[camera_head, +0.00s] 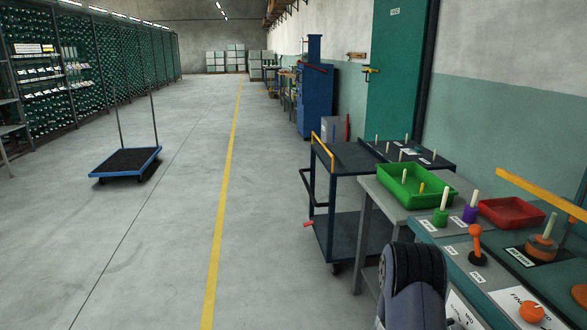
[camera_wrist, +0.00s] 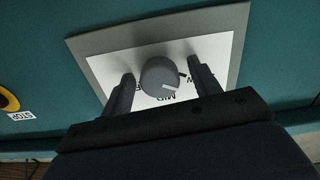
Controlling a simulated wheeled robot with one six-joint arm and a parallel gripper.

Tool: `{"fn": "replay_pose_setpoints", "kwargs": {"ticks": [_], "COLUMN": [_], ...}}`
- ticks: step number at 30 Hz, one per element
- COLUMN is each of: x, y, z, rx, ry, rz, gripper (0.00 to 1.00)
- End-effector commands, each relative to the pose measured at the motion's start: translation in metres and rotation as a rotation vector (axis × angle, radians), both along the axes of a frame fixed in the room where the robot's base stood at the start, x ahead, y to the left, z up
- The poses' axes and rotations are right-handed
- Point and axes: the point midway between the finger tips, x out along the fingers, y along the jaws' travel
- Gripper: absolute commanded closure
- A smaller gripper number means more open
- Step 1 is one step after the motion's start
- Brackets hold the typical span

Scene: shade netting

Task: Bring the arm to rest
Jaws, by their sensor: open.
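My gripper (camera_wrist: 160,80) is open in the wrist view, with one dark finger on each side of a round grey knob (camera_wrist: 158,72). The knob has a white pointer mark and sits on a white plate with a grey border (camera_wrist: 222,28); part of the label reads MID. I cannot tell how near the fingertips are to the plate. In the head view, part of my dark arm (camera_head: 415,280) stands at the bottom right, in front of the bench. The gripper itself does not show there.
The bench holds a green tray (camera_head: 405,196), a red tray (camera_head: 527,222), an orange-topped lever (camera_head: 476,238), an orange knob (camera_head: 531,311) and a yellow bar (camera_head: 540,192). A dark cart (camera_head: 345,221) stands beyond. A blue trolley (camera_head: 112,176) stands left; open floor lies between.

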Motion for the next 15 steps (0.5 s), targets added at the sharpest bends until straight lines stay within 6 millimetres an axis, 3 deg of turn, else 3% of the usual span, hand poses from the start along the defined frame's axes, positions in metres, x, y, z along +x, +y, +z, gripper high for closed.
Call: {"fn": "replay_pose_setpoints", "kwargs": {"ticks": [7,15], "x": [-0.0003,-0.0002], "y": [0.0001,0.0001], "z": [-0.0013,-0.0003], "rx": [0.014,0.021], "ry": [-0.175,-0.260], "rz": [0.000,0.000], "gripper": [0.41,0.41]}}
